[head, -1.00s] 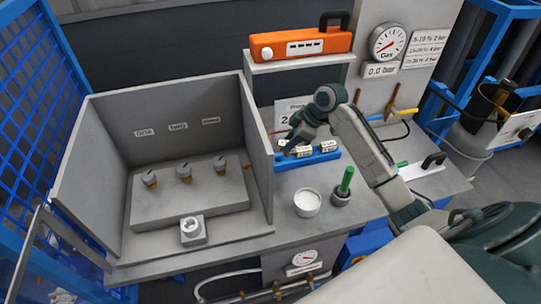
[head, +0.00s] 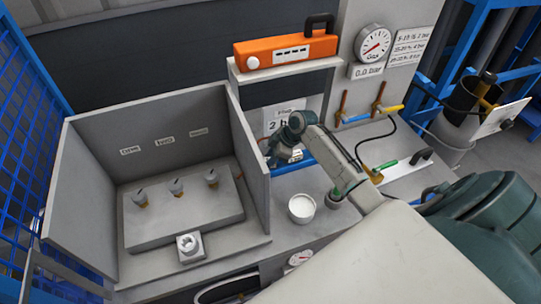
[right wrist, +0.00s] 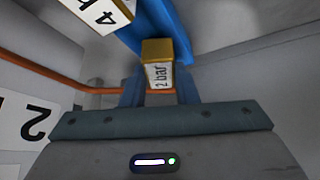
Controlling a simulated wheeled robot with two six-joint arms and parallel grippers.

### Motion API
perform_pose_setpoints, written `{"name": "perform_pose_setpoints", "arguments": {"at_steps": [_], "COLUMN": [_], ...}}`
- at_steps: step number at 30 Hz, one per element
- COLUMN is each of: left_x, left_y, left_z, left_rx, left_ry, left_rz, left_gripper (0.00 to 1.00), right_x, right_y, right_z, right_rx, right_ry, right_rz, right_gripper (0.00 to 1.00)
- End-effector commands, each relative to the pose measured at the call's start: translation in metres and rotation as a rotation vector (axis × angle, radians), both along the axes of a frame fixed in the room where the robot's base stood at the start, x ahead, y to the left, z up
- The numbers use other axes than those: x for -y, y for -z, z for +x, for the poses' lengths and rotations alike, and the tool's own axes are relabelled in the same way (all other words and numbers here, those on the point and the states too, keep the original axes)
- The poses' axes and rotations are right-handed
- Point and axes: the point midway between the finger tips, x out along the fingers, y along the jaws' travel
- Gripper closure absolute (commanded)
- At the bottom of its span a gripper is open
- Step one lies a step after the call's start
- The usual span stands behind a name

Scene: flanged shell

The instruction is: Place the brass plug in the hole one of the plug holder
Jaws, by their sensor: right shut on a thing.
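A brass plug (right wrist: 158,68) with a "2 bar" label shows between the fingers of my right gripper (right wrist: 159,88) in the right wrist view. The gripper is shut on it. In the head view my right gripper (head: 274,155) points down at the left end of the blue plug holder (head: 322,160), and the arm covers much of that holder. The holder also shows beyond the plug in the right wrist view (right wrist: 166,28), with a "4 b…" label (right wrist: 97,12) beside it. Whether the plug touches the holder cannot be told. My left gripper is not in view.
An orange case (head: 285,52) rests on the shelf above.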

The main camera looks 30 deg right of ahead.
Motion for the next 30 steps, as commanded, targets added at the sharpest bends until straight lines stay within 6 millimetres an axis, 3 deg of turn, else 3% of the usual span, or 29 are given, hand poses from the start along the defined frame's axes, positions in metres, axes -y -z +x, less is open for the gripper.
{"name": "perform_pose_setpoints", "arguments": {"at_steps": [5, 11, 12, 15, 25, 30], "left_x": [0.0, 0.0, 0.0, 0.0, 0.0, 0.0], "left_y": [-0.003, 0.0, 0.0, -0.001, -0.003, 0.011], "left_z": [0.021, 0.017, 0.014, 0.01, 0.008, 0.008], "left_rx": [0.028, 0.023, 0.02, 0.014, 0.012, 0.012], "left_ry": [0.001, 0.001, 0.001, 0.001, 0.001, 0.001], "left_rz": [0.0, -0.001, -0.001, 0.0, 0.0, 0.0], "left_gripper": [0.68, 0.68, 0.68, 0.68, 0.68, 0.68], "right_x": [0.0, 0.0, 0.0, 0.0, 0.0, 0.01], "right_y": [0.004, 0.007, 0.006, 0.006, 0.002, -0.012], "right_z": [0.0, 0.0, 0.0, 0.0, 0.0, -0.006], "right_rx": [0.001, 0.001, 0.001, 0.001, 0.001, 0.004], "right_ry": [0.0, 0.0, 0.0, 0.0, 0.0, -0.001], "right_rz": [-0.001, -0.001, -0.001, -0.001, -0.001, -0.005], "right_gripper": [1.0, 1.0, 0.69, 0.52, 0.52, 0.52]}}
